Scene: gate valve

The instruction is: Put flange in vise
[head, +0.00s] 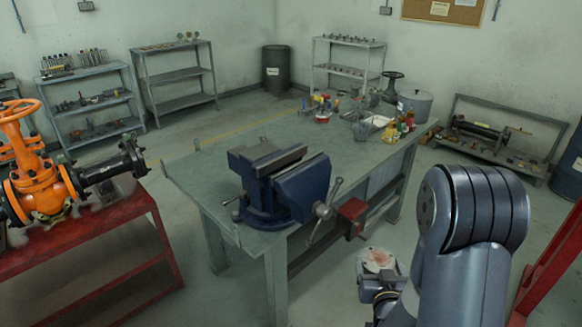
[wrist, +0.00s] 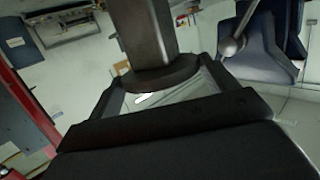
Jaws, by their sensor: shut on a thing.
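The blue vise (head: 275,185) stands on the near edge of the workbench, with a visible gap between its jaws and its handle hanging at the front right. In the wrist view, part of the vise (wrist: 268,38) shows at upper right. My gripper (head: 383,277) is right of the bench front and below the bench top, shut on a round flange (head: 377,259) with a pale, reddish-stained face. The flange is apart from the vise. In the wrist view dark parts fill the middle; I cannot tell flange from finger there.
The workbench (head: 185,178) has free room left of and behind the vise. Tools, small containers and a grey pot (head: 414,104) crowd its far right end. An orange gate valve (head: 40,185) sits on a red stand (head: 110,215) at left. A red frame stands at far right.

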